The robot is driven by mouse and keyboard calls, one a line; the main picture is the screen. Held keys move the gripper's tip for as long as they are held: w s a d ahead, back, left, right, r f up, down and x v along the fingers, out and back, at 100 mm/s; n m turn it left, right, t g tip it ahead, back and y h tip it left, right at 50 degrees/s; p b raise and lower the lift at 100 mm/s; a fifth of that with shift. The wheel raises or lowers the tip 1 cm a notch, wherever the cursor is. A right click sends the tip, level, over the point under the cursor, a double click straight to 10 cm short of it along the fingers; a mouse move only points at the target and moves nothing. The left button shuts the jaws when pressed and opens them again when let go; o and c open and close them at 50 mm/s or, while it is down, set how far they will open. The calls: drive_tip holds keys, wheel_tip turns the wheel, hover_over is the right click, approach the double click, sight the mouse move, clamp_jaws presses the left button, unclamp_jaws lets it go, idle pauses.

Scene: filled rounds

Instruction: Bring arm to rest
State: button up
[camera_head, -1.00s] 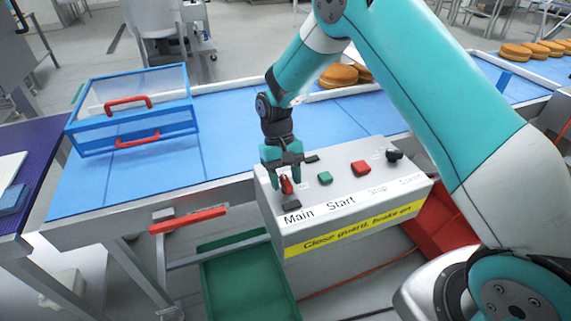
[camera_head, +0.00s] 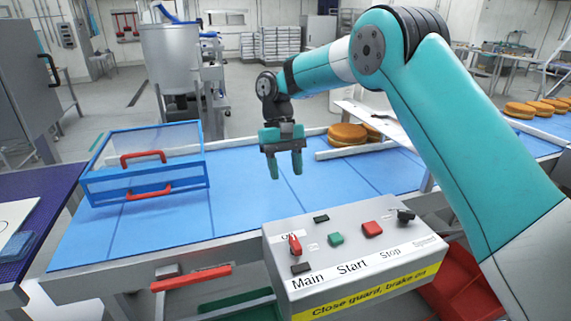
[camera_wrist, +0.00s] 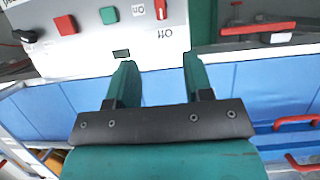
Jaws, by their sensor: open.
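My gripper (camera_head: 285,172) is open and empty. It hangs fingers down above the blue conveyor belt (camera_head: 225,221), behind the grey control box (camera_head: 372,270), and touches nothing. In the wrist view my gripper (camera_wrist: 155,78) points toward the control box (camera_wrist: 100,60), with nothing between the fingers. The box carries a red Main switch (camera_head: 294,245), a green Start button (camera_head: 336,239), a red Stop button (camera_head: 372,229) and a black knob (camera_head: 405,216). The red switch also shows in the wrist view (camera_wrist: 161,9), near the On and Off marks.
A clear guard box with a blue frame and red handles (camera_head: 143,157) stands on the belt at left. Round buns (camera_head: 347,134) lie behind my arm, with several more (camera_head: 540,108) at far right. A red lever (camera_head: 192,279) sticks out at the front. The belt around my gripper is clear.

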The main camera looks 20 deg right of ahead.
idle(0.4)
drive_tip(key=s+a+r+n+t+y, duration=0.2)
drive_tip(key=s+r+n, duration=0.15)
drive_tip(key=s, duration=0.75)
drive_tip(key=s+a+r+n+t+y, duration=0.15)
drive_tip(key=s+r, duration=0.35)
drive_tip(key=s, duration=0.6)
drive_tip(key=s+f+n+t+b, duration=0.1)
drive_tip(key=s+f, duration=0.1)
drive_tip(key=s, duration=0.7)
drive_tip(key=shift+s+a+n+y, duration=0.2)
drive_tip(key=shift+a+n+y, duration=0.05)
drive_tip(key=shift+n+y, duration=0.15)
